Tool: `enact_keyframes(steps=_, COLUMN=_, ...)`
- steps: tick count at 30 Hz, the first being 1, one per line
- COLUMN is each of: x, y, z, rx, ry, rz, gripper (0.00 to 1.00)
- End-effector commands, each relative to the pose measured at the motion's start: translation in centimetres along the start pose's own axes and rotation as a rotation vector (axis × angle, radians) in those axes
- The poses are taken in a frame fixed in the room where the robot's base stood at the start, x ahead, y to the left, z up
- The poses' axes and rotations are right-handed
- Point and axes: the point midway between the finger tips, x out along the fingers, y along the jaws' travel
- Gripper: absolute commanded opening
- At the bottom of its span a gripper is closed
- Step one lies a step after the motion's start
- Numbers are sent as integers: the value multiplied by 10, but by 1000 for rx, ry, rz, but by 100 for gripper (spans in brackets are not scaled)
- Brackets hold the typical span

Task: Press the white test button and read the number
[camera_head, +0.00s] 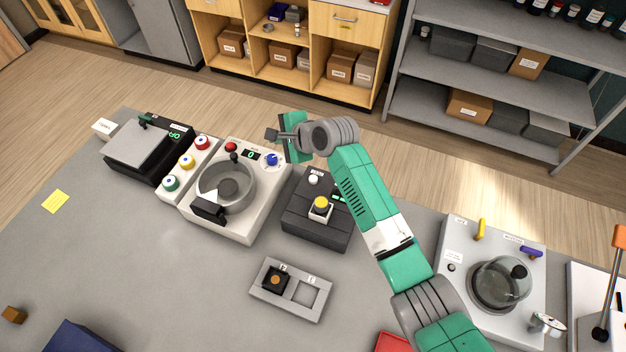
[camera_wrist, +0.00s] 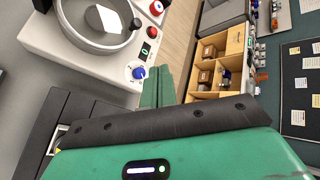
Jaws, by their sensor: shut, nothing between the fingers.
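A dark box (camera_head: 302,228) stands near the middle of the table. A small round white button (camera_head: 313,179) is on its far part, beside a green-lit display (camera_head: 340,196) partly covered by my arm. A white block with a yellow top (camera_head: 320,207) sits on the box. My gripper (camera_head: 290,138) is shut and empty. It is in the air beyond the box, apart from the button. In the wrist view its green fingers (camera_wrist: 157,86) are together near a blue knob (camera_wrist: 138,73). The dark box (camera_wrist: 40,135) is partly hidden there, and I cannot make out the button.
Left of the box is a white machine (camera_head: 235,228) with a round bowl, red button and display reading 0. A scale (camera_head: 140,150) stands farther left. A grey two-slot holder (camera_head: 290,308) lies in front. A machine with a glass dome (camera_head: 470,245) is right of my arm.

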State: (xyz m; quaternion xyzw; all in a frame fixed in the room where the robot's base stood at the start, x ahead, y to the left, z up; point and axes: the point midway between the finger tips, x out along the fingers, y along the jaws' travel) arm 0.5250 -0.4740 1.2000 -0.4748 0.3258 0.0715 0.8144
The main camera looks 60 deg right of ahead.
Motion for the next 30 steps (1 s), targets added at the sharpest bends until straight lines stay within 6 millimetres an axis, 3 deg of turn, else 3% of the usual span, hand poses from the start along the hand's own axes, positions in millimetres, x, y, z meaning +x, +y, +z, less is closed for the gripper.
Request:
enact_keyframes(steps=1, x=2, y=12, z=-24, rx=65, ry=18, rz=21, gripper=0)
enact_keyframes(steps=3, x=1, y=26, z=-51, rx=152, ry=38, rz=45, gripper=0)
enact_keyframes(steps=6, x=-1, y=42, z=-79, rx=252, ry=62, rz=72, gripper=0)
enact_keyframes(steps=10, x=-3, y=56, z=-102, rx=334, ry=81, rz=91, gripper=0)
enact_keyframes(steps=30, x=4, y=70, z=-114, rx=365, ry=87, rz=98, gripper=0)
